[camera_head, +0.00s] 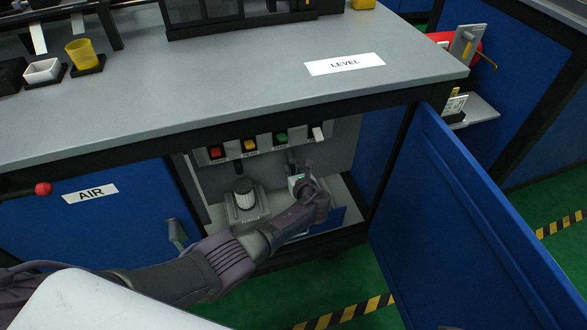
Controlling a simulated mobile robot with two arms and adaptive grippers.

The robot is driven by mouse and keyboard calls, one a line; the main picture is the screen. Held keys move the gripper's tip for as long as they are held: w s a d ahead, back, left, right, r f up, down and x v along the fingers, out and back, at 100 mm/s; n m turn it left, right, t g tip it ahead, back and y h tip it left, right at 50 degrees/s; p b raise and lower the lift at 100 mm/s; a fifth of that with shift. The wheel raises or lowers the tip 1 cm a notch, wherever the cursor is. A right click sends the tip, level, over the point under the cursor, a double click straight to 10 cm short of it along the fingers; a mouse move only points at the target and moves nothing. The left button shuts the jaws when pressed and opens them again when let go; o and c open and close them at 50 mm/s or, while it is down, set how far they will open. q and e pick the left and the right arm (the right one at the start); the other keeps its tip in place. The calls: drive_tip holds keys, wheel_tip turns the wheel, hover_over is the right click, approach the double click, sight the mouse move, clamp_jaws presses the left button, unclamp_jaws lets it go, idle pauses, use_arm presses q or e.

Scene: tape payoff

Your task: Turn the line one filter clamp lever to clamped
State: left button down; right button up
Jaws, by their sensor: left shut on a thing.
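My left gripper (308,172) reaches into the open cabinet under the bench, in front of a small white unit (295,182). Its fingers are shut on a small part there, which I take to be the clamp lever; the fingers and wrist hide most of it. I cannot read the lever's angle. A ribbed filter-like cylinder (244,192) stands upright on a light base to the left of the gripper, apart from it. My right gripper is not in view.
Red (215,152), yellow (249,145) and green (281,139) switches line the cabinet's back wall. The blue door (465,215) stands open at right. The grey benchtop (230,75) overhangs the cabinet. A red-knobbed handle (42,188) is beside the AIR label (90,194).

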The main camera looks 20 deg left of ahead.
use_arm(q)
drive_tip(key=shift+s+f, duration=0.1)
drive_tip(key=shift+f, duration=0.05)
drive_tip(key=c, duration=1.1)
unclamp_jaws()
drive_tip(key=v, duration=1.2)
